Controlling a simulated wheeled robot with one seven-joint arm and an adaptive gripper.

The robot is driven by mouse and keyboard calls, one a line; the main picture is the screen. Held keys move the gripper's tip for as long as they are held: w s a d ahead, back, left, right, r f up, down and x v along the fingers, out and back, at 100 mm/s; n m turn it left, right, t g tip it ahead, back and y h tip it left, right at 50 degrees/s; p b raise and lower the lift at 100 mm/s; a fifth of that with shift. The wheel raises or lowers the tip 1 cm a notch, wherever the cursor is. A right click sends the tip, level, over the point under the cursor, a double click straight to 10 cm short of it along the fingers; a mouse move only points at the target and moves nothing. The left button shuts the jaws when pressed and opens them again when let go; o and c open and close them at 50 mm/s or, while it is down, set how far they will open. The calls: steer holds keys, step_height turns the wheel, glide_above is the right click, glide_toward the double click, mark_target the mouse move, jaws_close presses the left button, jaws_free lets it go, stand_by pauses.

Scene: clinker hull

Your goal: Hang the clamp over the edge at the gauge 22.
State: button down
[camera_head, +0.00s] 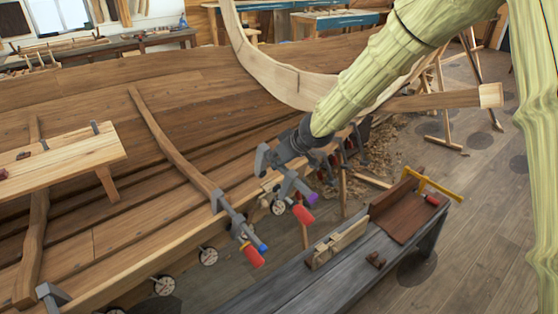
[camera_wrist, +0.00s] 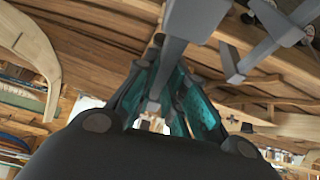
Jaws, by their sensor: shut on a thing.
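My gripper (camera_head: 290,148) is shut on a grey bar clamp (camera_head: 286,184) at the plank edge of the hull. The clamp's hooked jaw shows left of the gripper; its red handle and purple collar hang outside the edge. I cannot tell whether it touches the edge. In the wrist view the teal finger pads (camera_wrist: 172,100) close around the grey bar (camera_wrist: 160,82). A round gauge (camera_head: 278,207) is just below the held clamp, partly covered by it. More gauges (camera_head: 208,256) (camera_head: 165,286) follow along the edge toward the lower left. Their numbers are too small to read.
Another clamp (camera_head: 235,222) with a blue collar and red handle hangs over the edge left of my gripper. A further grey clamp (camera_head: 50,294) is at lower left. A grey bench (camera_head: 330,285) with a wooden tray (camera_head: 405,212) stands outside the hull. A curved frame (camera_head: 270,80) rises behind.

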mark_target(268, 182)
steer(key=shift+s+f, duration=0.15)
steer(key=shift+f, duration=0.65)
steer(key=b+x, duration=0.1)
steer(key=x, duration=0.2)
steer(key=shift+w+d+f+b, duration=0.2)
steer(key=shift+w+d+b, duration=0.05)
steer(key=shift+b, duration=0.1)
steer(key=shift+f, duration=0.1)
steer(key=shift+s+f+b, duration=0.15)
steer(key=shift+s+b, duration=0.15)
steer(key=shift+b, duration=0.3)
steer(key=shift+b+x, duration=0.35)
steer(key=shift+x, duration=0.75)
steer(key=shift+w+f+b, duration=0.1)
steer(key=shift+f+b, duration=0.2)
steer(key=shift+f, duration=0.5)
steer(key=shift+w+f+b, duration=0.15)
steer(key=shift+f+b, duration=0.15)
steer(key=shift+f, duration=0.5)
steer(key=shift+s+f, duration=0.1)
steer(key=shift+f, duration=0.15)
